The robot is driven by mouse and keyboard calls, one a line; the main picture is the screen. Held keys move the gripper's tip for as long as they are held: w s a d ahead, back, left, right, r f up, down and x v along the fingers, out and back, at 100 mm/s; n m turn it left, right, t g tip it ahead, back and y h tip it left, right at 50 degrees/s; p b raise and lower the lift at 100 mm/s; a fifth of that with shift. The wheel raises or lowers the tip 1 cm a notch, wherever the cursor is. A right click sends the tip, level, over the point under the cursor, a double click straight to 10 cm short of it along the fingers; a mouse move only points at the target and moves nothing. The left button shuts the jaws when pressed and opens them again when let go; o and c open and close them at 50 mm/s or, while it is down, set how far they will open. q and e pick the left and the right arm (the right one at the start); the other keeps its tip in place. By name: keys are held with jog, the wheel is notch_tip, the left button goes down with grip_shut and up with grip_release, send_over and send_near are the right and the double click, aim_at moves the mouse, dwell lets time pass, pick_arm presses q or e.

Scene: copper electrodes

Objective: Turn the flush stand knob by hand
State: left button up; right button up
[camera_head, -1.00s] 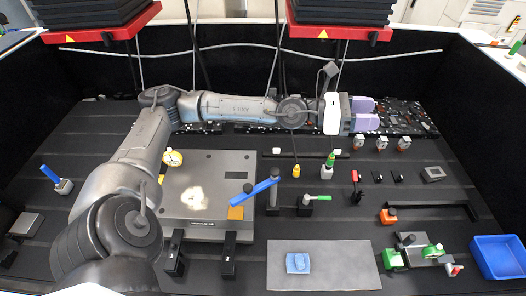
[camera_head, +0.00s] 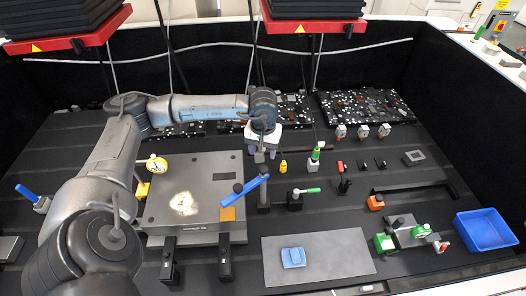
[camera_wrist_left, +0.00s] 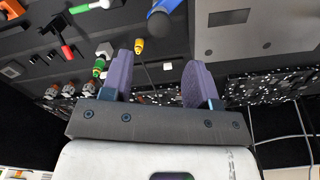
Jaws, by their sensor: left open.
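No part is marked as the flush stand, so I cannot tell for sure which knob is meant. Candidates are a small stand with a green-topped upright (camera_head: 316,152), a black block with a green lever (camera_head: 306,191), and a post with a blue handle (camera_head: 252,184). My left gripper (camera_head: 263,152) hangs behind the post, left of the green-topped stand, partly hidden by its own wrist. In the left wrist view its two purple fingers (camera_wrist_left: 160,82) are spread with nothing between them. My right gripper is not in view.
A grey plate block (camera_head: 190,195) lies left of the post. A yellow piece (camera_head: 283,167) stands near the gripper. Dark speckled slabs (camera_head: 365,105) lie at the back. A grey mat (camera_head: 340,258) with a blue object and a blue bin (camera_head: 486,231) are at the front right.

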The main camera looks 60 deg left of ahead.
aim_at(263, 168)
pick_arm(q)
notch_tip(263, 168, down, 8)
jog(key=b, duration=0.3)
jog(key=shift+r, duration=0.25)
jog(key=shift+f+b, duration=0.15)
jog(key=shift+b, duration=0.3)
jog(key=shift+f, duration=0.15)
jog(key=c, duration=0.7)
